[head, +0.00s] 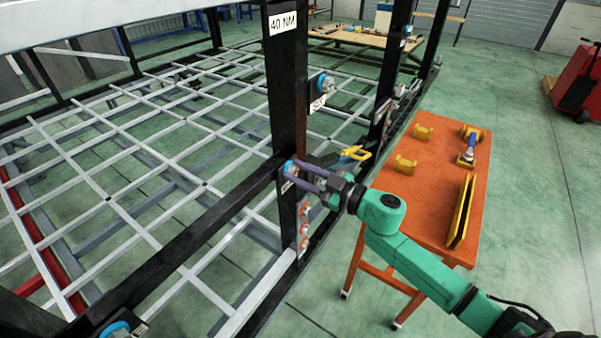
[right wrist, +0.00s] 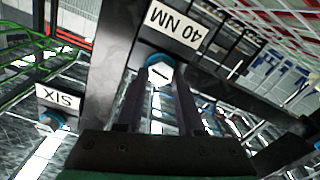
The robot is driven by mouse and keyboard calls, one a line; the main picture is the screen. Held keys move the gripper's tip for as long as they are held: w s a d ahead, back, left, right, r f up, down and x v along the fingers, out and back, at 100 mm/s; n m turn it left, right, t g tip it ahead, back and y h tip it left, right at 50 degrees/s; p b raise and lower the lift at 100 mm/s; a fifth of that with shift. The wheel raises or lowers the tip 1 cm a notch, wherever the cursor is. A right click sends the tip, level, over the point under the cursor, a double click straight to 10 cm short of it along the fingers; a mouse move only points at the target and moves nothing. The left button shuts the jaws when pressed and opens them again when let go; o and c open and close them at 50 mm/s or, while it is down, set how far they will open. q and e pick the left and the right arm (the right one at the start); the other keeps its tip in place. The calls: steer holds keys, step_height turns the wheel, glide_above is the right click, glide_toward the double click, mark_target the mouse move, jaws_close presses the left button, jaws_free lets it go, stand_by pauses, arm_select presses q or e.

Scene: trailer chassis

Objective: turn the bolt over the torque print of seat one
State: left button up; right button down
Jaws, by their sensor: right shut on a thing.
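My right gripper (head: 302,172) is at the black upright post (head: 287,95), with its two purple-grey fingers on either side of a bolt (head: 289,167). In the right wrist view the gripper (right wrist: 160,88) is shut on this bolt (right wrist: 159,73), which has a pale hex head with a dark line and a blue ring. A white 40 NM print (right wrist: 178,29) shows upside down beside the bolt. Another 40 NM print (head: 282,22) is near the post's top. No print reading seat one is legible. My left gripper is not in view.
A yellow part (head: 354,153) stands just behind my gripper. An orange table (head: 428,195) holds yellow brackets and a blue-handled tool (head: 467,151). A grey lattice fills the left.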

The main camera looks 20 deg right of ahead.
steer(key=n+b, duration=0.1)
steer(key=n, duration=0.2)
steer(key=shift+s+f+n, duration=0.1)
steer(key=shift+n, duration=0.3)
steer(key=n+b, duration=0.2)
steer(key=n, duration=0.2)
steer(key=shift+a+f+n, duration=0.1)
steer(key=shift+n, duration=0.2)
steer(key=n+b, duration=0.2)
steer(key=n, duration=0.2)
steer(key=shift+s+f+n, duration=0.1)
steer(key=shift+n, duration=0.2)
steer(key=n+b, duration=0.2)
steer(key=n, duration=0.1)
steer(key=shift+n+b, duration=0.3)
steer(key=shift+b, duration=0.1)
steer(key=n+b, duration=0.2)
steer(key=n, duration=0.1)
steer(key=shift+f+n, duration=0.15)
steer(key=shift+n, duration=0.15)
steer(key=n+b, duration=0.3)
steer(key=shift+n, duration=0.3)
steer(key=n+b, duration=0.3)
steer(key=shift+d+f, duration=0.1)
steer(key=shift+d, duration=0.15)
steer(key=shift+n+b, duration=0.9)
steer(key=shift+n, duration=0.7)
